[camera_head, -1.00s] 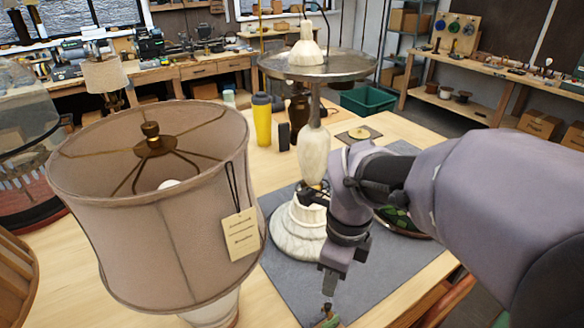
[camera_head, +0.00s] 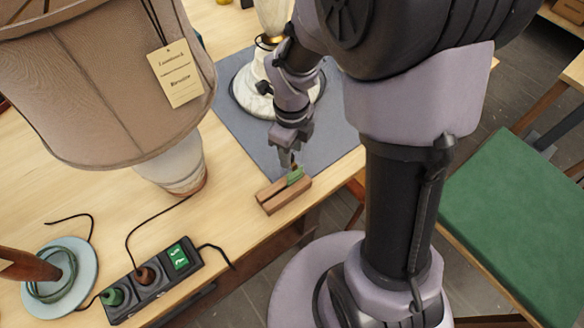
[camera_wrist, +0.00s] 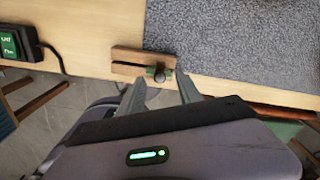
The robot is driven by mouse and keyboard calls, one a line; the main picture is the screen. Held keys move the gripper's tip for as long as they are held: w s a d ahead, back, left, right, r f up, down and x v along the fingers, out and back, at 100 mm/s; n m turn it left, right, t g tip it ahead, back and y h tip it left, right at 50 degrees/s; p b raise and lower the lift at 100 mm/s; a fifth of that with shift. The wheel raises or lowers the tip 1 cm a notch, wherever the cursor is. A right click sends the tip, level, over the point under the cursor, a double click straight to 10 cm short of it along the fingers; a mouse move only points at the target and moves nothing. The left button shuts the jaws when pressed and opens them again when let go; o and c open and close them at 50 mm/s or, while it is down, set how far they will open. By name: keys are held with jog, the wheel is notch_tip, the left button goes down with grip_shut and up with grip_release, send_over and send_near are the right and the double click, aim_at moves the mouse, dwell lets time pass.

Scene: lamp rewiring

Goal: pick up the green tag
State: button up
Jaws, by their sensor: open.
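The green tag (camera_head: 296,176) stands in the slot of a small wooden block (camera_head: 283,194) at the table's front edge. My gripper (camera_head: 287,160) is just above and behind it in the head view, pointing down. In the wrist view the open fingers of my gripper (camera_wrist: 162,88) are spread with nothing between them. The wooden block (camera_wrist: 127,56) and the green tag (camera_wrist: 151,71) lie just beyond the fingertips there. A small dark round thing covers part of the tag in that view.
A grey mat (camera_head: 237,118) with a marble lamp base (camera_head: 246,92) lies behind the block. A shaded lamp (camera_head: 110,90) with a paper tag (camera_head: 176,74) stands left. A black socket box (camera_head: 150,285) with cords is front left. A green-topped stool (camera_head: 520,225) stands right.

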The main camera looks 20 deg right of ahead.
jog(key=shift+f, duration=0.55)
grip_shut()
jog(key=shift+r, duration=0.1)
